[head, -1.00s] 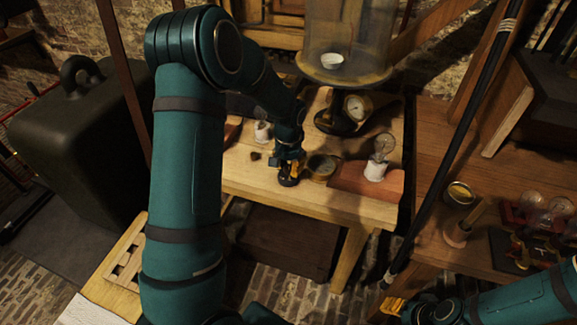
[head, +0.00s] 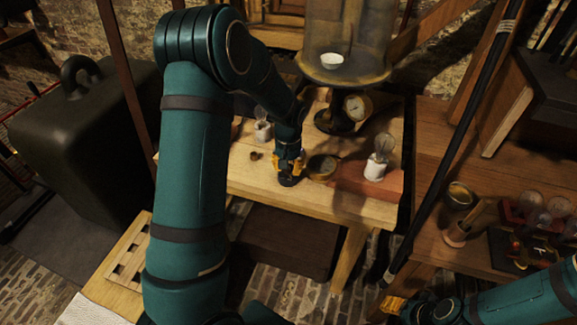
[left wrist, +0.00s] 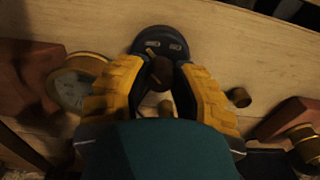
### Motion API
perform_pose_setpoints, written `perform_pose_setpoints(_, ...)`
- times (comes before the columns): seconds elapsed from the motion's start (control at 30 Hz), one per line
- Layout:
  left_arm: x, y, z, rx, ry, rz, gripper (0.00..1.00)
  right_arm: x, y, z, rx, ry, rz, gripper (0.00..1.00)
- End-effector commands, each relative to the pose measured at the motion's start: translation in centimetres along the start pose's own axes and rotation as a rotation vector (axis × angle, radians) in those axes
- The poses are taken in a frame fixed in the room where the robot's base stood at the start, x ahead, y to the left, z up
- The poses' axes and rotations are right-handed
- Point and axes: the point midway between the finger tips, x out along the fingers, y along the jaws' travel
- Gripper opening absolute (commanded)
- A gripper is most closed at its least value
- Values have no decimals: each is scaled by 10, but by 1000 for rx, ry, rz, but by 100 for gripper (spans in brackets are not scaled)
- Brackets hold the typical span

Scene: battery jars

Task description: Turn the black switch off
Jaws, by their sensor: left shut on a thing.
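The black switch (head: 288,181) is a small round dark base near the front edge of the wooden table (head: 325,207). In the left wrist view, the switch (left wrist: 158,38) shows two small metal plates on top and a brown knob (left wrist: 162,70). My left gripper (head: 288,168) points down over the switch. Its yellow fingers in the left wrist view (left wrist: 160,82) are closed in on both sides of the knob. The fingertips partly hide the switch in the head view. My right gripper (head: 394,304) is low at the right, and its fingers are too unclear to read.
A round brass gauge (head: 323,166) lies just right of the switch. A small brown knob (head: 256,155) lies to its left. Bulbs on white sockets stand at the back (head: 263,130) and right (head: 376,167). A glass jar (head: 346,50) stands behind.

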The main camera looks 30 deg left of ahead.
Motion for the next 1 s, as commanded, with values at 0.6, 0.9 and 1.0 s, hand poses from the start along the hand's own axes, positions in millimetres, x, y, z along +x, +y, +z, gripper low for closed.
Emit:
perform_pose_setpoints(0.6,-11,0,-1,0,4,1,61,0,0,0,0,0,0,47)
perform_pose_setpoints(0.9,-68,0,-1,1,6,1,61,0,0,0,0,0,0,47)
perform_pose_setpoints(1.0,-87,0,-1,0,4,1,61,0,0,0,0,0,0,47)
